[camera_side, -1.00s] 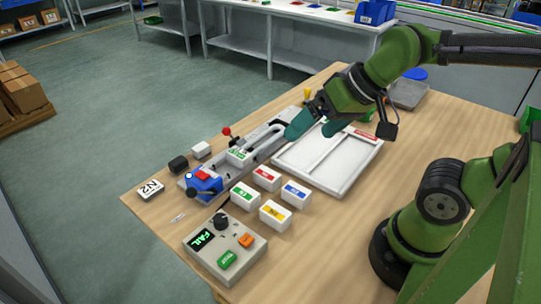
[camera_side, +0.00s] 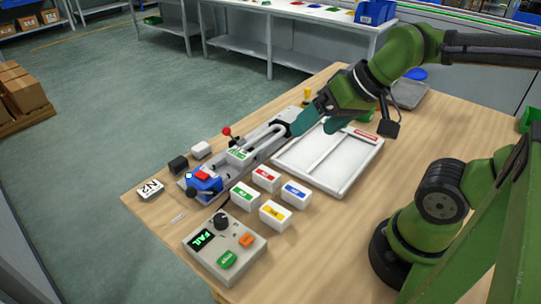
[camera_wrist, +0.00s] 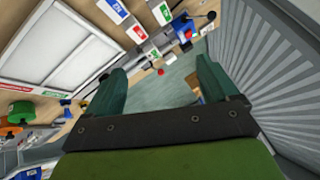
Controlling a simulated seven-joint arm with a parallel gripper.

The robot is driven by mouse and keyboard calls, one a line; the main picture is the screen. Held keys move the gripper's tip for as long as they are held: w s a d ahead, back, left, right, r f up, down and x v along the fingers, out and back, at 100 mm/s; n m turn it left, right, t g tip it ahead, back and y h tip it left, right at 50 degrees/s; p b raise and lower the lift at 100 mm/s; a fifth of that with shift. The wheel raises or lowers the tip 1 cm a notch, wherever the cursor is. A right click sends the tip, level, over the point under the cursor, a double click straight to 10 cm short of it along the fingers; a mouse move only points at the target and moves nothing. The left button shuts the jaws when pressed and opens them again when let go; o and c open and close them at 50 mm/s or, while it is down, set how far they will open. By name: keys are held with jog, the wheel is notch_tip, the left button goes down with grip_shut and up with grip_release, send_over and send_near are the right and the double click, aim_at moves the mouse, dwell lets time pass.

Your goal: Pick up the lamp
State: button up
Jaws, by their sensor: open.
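No object is clearly recognisable as a lamp. A pale U-shaped piece (camera_side: 268,131) lies along the grey fixture (camera_side: 258,158); I cannot tell whether it is the lamp. My gripper (camera_side: 300,124) is over the far end of this fixture, beside the white tray, with part of the fixture hidden behind it. In the wrist view my gripper (camera_wrist: 160,72) has its two teal fingers wide apart, with nothing seen held between them. The fixture's red knob (camera_wrist: 160,71) and the floor show beyond the gap.
A white divided tray (camera_side: 340,187) lies right of the fixture. Several colour-labelled white blocks (camera_side: 242,198) stand in front of it. A test box (camera_side: 226,247) showing FAIL is at the near edge. A small yellow object (camera_side: 307,91) is behind my gripper.

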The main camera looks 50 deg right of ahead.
jog(key=w+d+f+m+g, duration=0.2)
jog(key=w+d+m+g, duration=0.15)
jog(key=w, duration=0.75)
jog(key=m+g+h, duration=0.2)
jog(key=m+g, duration=0.2)
jog(key=m, duration=0.7)
send_over(260, 139)
jog(key=s+a, duration=0.1)
jog(key=a, duration=0.1)
notch_tip(260, 139, down, 4)
jog(key=shift+n+t, duration=0.25)
jog(key=f, duration=1.1)
jog(key=shift+s+f, duration=0.1)
jog(key=shift+s, duration=0.1)
jog(key=f, duration=0.5)
jog(key=shift+w+d+f, duration=0.1)
jog(key=shift+d, duration=0.25)
jog(key=c, duration=1.2)
